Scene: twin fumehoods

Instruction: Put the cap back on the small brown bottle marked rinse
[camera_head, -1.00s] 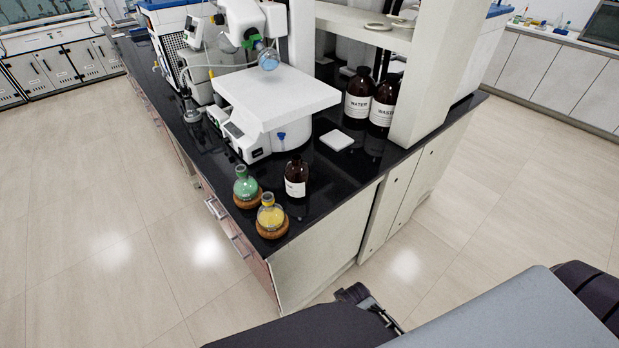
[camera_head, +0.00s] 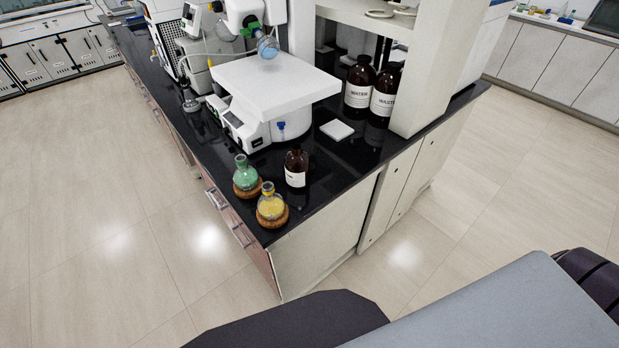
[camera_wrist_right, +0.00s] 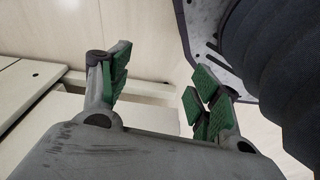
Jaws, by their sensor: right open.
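A small brown bottle (camera_head: 296,170) with a white label stands upright near the front corner of the black bench top. Its label is too small to read, and I cannot tell whether its neck is bare. No gripper shows in the head view, where parts of my own body fill the bottom right. My left gripper is not in view.
A green flask (camera_head: 241,174) and a yellow flask (camera_head: 270,205) on cork rings stand beside the bottle at the bench edge. A white square pad (camera_head: 337,130), a white instrument (camera_head: 275,88) and large WATER (camera_head: 358,88) and WASTE (camera_head: 384,95) bottles are behind.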

